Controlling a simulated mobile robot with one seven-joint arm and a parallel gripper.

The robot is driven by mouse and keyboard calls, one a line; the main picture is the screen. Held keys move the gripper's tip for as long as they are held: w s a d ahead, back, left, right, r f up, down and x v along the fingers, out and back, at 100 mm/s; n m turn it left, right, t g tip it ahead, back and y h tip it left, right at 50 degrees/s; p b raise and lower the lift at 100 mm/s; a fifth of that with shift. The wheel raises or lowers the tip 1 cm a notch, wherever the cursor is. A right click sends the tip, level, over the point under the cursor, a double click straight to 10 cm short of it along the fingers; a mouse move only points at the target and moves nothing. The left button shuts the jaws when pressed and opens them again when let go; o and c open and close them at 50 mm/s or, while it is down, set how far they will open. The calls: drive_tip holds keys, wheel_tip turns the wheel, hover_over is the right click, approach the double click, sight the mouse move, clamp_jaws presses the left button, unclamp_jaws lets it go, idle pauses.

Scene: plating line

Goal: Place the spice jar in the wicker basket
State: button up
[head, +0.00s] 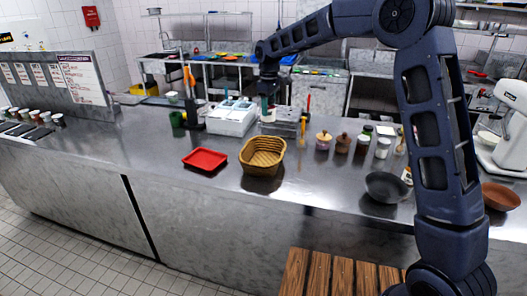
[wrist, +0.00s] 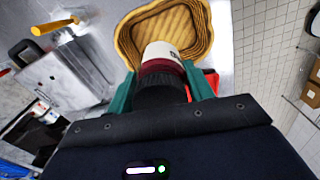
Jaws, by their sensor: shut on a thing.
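The spice jar (wrist: 161,54), white with a dark red band, is clamped between the teal fingers of my gripper (wrist: 163,84) in the wrist view. In the head view my gripper (head: 268,103) is raised above the counter, behind the basket in the picture; the jar is small and partly hidden there. The wicker basket (head: 262,158) is tan and stands on the counter. In the wrist view the basket (wrist: 200,25) lies beyond the jar, which overlaps its near rim. The basket's visible inside looks empty.
A red tray (head: 205,159) sits left of the basket. A white appliance (head: 231,118) and a metal rack (head: 288,123) stand behind it. Several jars (head: 342,143) and a dark bowl (head: 386,187) are to the right. The counter's front is clear.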

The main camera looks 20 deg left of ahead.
drive_tip(key=shift+s+a+f, duration=0.1)
drive_tip(key=shift+a+f, duration=0.05)
drive_tip(key=shift+a, duration=0.3)
drive_tip(key=shift+s+a+f, duration=0.1)
drive_tip(key=shift+a, duration=0.35)
hover_over(264, 163)
wheel_tip(264, 163, down, 20)
drive_tip(key=shift+w+a+r, duration=0.1)
drive_tip(key=shift+r, duration=0.1)
drive_tip(key=shift+f, duration=0.1)
drive_tip(key=o, duration=1.1)
drive_tip(key=shift+o, duration=0.2)
